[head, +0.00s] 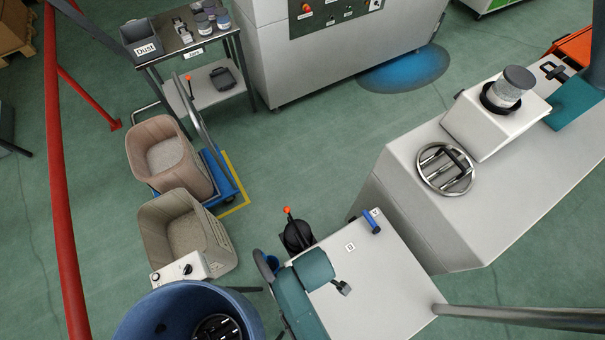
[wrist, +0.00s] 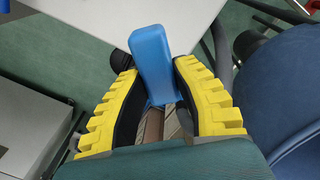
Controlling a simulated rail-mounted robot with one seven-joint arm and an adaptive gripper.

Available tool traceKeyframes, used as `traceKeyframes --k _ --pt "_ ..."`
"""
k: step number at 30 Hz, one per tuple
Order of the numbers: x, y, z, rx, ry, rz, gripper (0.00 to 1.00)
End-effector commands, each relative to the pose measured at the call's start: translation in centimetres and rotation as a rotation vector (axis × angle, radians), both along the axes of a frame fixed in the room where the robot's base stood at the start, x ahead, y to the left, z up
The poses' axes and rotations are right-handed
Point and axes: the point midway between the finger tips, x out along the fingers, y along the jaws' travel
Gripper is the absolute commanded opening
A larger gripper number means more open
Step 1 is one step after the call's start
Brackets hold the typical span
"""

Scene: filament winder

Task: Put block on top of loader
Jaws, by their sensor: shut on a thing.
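My gripper (wrist: 156,70), with yellow ribbed fingers and dark pads, is shut on a blue block (wrist: 150,48) in the wrist view. The block sticks out past the fingertips and appears tilted. In the head view the held block (head: 272,261) is a small blue patch beside my teal arm, left of the white table (head: 385,285). My arm hides most of the gripper there. Another blue, block-like piece (head: 371,222) lies on the table near its far corner. No readable label tells me which thing is the loader.
A blue drum (head: 165,312) stands at the lower left. A black canister (head: 297,236) with an orange-tipped lever is beside the table's left edge. Two bins, a pinkish one (head: 150,140) and a beige one (head: 155,228), stand left. A long grey machine (head: 480,205) fills the right.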

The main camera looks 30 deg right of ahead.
Motion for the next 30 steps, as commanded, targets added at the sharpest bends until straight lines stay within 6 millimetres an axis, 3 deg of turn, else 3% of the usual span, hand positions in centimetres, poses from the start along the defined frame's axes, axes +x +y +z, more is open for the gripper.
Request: traceKeyframes --k 1,3,9,24,30 --pt "-1.7 -1.0 -2.2 0.014 0.011 0.077 0.05" --pt "-3.5 -1.9 -3.4 0.029 0.026 0.203 0.05" --pt "-6.4 -2.9 -4.9 0.048 0.057 0.412 0.05" --pt "-6.6 -2.9 -13.6 0.049 0.063 0.433 0.05" --pt "-6.6 -2.9 -14.6 0.048 0.060 0.432 0.05"
